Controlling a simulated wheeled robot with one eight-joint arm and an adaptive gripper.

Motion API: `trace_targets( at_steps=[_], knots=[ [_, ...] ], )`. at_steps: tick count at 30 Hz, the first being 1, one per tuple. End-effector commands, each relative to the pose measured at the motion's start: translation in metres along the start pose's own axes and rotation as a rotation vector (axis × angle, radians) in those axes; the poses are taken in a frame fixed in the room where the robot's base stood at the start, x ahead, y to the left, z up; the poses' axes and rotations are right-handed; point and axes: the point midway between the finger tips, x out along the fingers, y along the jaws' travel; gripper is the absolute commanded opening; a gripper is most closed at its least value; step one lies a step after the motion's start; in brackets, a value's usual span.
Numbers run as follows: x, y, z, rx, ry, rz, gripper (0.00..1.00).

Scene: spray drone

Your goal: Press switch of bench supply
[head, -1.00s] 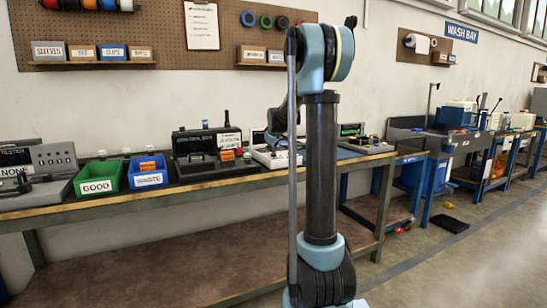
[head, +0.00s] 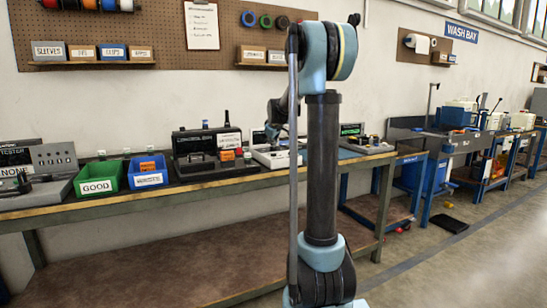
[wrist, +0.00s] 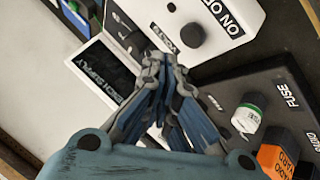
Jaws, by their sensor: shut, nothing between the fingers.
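The bench supply (head: 272,158) is a pale box on the bench, partly hidden behind my arm in the head view. In the wrist view its white top (wrist: 225,45) carries an ON/OFF label (wrist: 222,12), a dark round knob (wrist: 190,35) and a VOLTS label. A white-framed dark display (wrist: 100,85) reads BENCH SUPPLY.
A dark fuse station (wrist: 225,85) with a white-green cap and an orange block (wrist: 275,155) lies close beside the gripper. Along the bench stand a green GOOD bin (head: 97,178) and a blue bin (head: 148,172). A pegboard wall is behind.

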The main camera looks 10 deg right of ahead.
Motion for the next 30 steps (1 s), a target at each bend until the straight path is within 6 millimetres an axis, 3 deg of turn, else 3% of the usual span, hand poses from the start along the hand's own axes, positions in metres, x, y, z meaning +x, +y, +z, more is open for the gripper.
trace_targets(
  at_steps=[16, 26, 30],
  knots=[
    [-0.027, 0.020, -0.020, 0.000, 0.000, 0.000, 0.00],
    [-0.029, 0.019, -0.019, 0.001, -0.001, -0.001, 0.00],
    [-0.042, 0.009, -0.008, 0.024, -0.014, -0.013, 0.00]
  ],
)
